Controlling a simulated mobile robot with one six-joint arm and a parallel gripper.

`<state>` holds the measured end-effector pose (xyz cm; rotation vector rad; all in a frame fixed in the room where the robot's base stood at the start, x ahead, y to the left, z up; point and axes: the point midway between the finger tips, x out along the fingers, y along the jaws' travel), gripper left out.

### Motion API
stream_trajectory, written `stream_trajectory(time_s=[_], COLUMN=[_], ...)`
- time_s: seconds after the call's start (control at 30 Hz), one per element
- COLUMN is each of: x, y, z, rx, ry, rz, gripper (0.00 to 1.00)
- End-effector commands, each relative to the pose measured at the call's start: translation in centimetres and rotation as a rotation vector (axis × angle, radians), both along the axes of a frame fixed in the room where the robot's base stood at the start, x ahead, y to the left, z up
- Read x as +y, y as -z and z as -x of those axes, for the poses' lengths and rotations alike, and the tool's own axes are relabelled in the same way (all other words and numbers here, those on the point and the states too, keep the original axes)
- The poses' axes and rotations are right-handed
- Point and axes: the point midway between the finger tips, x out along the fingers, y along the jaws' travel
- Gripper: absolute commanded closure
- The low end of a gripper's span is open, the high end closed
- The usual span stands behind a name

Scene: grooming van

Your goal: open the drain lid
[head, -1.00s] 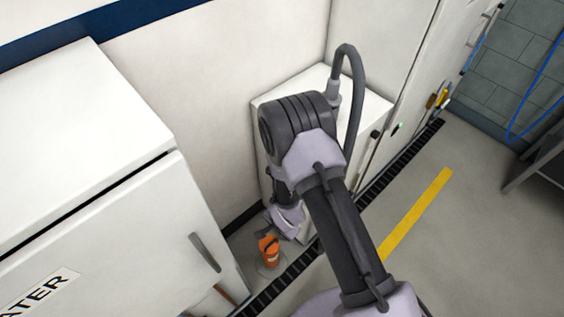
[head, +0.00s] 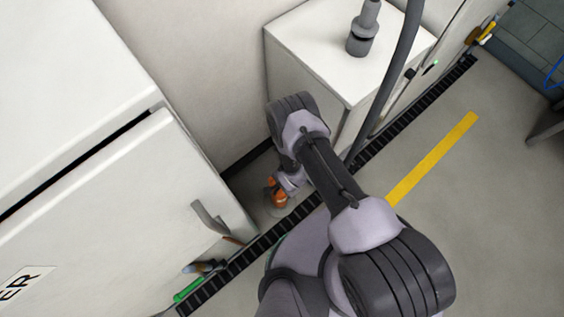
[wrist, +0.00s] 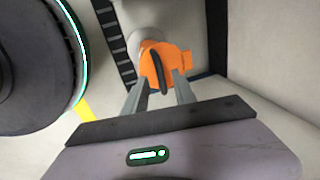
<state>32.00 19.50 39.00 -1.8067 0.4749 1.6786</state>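An orange fitting (head: 276,198) with a dark raised handle stands low on the floor, in the gap between the two white cabinets. It appears to be the drain lid; a pale round part shows around it. My gripper (head: 284,186) is down at it and covers part of it in the head view. In the wrist view the orange fitting (wrist: 151,58) lies just ahead of my gripper (wrist: 160,76). The two fingers are apart, one on each side of the dark handle. I cannot tell whether they touch it.
A white cabinet (head: 150,200) with a grey handle stands at the left, and a lower white cabinet (head: 300,50) behind the gap. A black slotted strip (head: 265,245) runs along the floor. Open floor with a yellow line (head: 435,158) lies to the right.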

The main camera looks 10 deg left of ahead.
Motion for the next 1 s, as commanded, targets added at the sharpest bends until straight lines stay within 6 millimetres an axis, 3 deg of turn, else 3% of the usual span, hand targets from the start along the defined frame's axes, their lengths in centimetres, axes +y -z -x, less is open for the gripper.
stream_trajectory(time_s=[0.1,0.37,0.53,1.0], x=[0.10,0.13,0.13,0.12], y=[0.84,0.81,0.81,0.81], z=[-0.07,-0.11,-0.11,-0.11], rx=[0.001,0.001,0.001,0.001], ry=[0.000,0.000,0.000,0.000], rz=[0.001,0.001,0.001,0.001], gripper=[0.68,0.68,0.99,1.00])
